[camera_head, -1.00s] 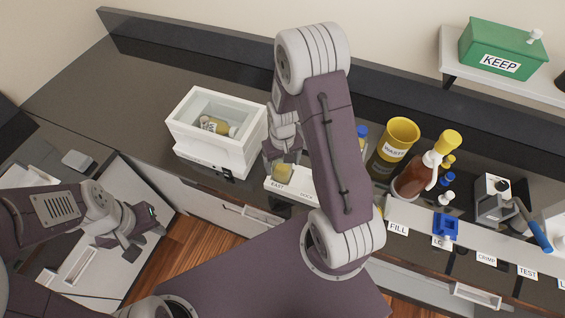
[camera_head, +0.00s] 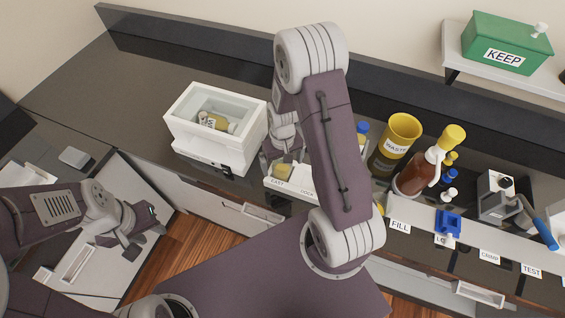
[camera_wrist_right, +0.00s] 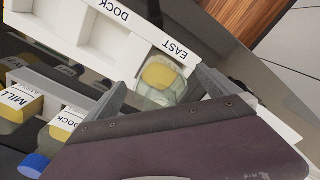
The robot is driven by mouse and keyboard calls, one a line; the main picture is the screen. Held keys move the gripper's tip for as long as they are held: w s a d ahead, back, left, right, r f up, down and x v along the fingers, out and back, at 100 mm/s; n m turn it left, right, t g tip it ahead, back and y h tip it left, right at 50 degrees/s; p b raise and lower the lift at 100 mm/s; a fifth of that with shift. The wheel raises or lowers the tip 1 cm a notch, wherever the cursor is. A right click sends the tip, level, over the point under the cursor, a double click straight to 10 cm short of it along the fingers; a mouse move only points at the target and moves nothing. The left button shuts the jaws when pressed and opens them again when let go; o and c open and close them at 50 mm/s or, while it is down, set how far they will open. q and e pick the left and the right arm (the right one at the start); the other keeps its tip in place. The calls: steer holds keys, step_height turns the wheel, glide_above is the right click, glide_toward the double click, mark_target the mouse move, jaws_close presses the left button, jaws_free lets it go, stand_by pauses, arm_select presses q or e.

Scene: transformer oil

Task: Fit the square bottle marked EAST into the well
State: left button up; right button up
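The rack also bears the word DOCK. In the head view the bottle (camera_head: 284,171) shows beside the EAST label, partly behind my right arm. My right gripper (camera_wrist_right: 160,85) has its fingers apart, one on either side of the bottle, with small gaps visible. Whether the bottle is fully seated in its slot is hard to tell. My left gripper (camera_head: 140,242) hangs at the left, empty and apparently open, away from the bottle.
Labelled yellow-capped bottles, one marked MILL (camera_wrist_right: 18,103), stand close beside my right gripper. Right of my arm are a yellow WASTE container (camera_head: 398,135) and a brown bottle (camera_head: 415,174). The back-left counter is clear.

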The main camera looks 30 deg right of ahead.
step_height(320, 180, up, 9)
steer(key=shift+r+b, duration=0.1)
steer(key=shift+b, duration=0.3)
stand_by(0.6)
